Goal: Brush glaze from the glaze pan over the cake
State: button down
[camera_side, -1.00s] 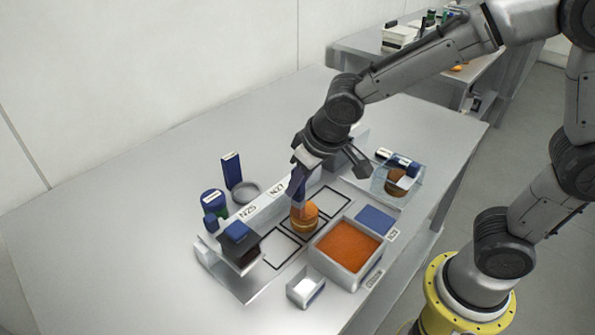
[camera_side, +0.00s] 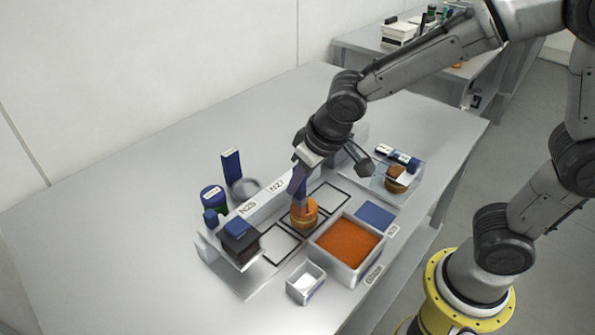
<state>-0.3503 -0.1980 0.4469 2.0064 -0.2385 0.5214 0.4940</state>
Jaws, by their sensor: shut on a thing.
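The cake (camera_side: 304,217) is a small round orange-brown piece standing in a black-outlined square on the board, near the middle. The glaze pan (camera_side: 347,249) is a pale square pan filled with orange glaze, to the right of and in front of the cake. My gripper (camera_side: 304,166) is above the cake, shut on a blue-purple brush (camera_side: 299,188) that points down. The brush's lower end is at the top of the cake; I cannot tell whether it touches. The bristles are hard to make out.
A small white box (camera_side: 305,283) stands in front of the pan. A blue pad (camera_side: 375,216) lies behind the pan. A clear container (camera_side: 398,180) with a brown round is at the right. A dark block (camera_side: 240,244) and a blue-green jar (camera_side: 212,200) stand left. Outlined squares beside the cake are empty.

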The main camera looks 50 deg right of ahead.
jog(key=shift+s+d, duration=0.35)
jog(key=shift+s, duration=0.1)
jog(key=shift+w+d, duration=0.1)
jog(key=shift+d, duration=0.15)
jog(key=shift+w+d, duration=1.6)
jog(key=shift+w, duration=0.05)
jog(key=s+a, duration=0.3)
jog(key=shift+s+a, duration=0.2)
jog(key=shift+a, duration=0.05)
jog(key=shift+w+d, duration=1.7)
jog(key=shift+s+d, duration=0.35)
jog(key=shift+s, duration=0.3)
jog(key=shift+s+a, duration=1.45)
jog(key=w+d, duration=0.3)
jog(key=shift+s+a, duration=1.45)
jog(key=shift+s+a+r, duration=0.1)
jog(key=shift+s+a, duration=0.05)
notch_tip(320, 180, up, 8)
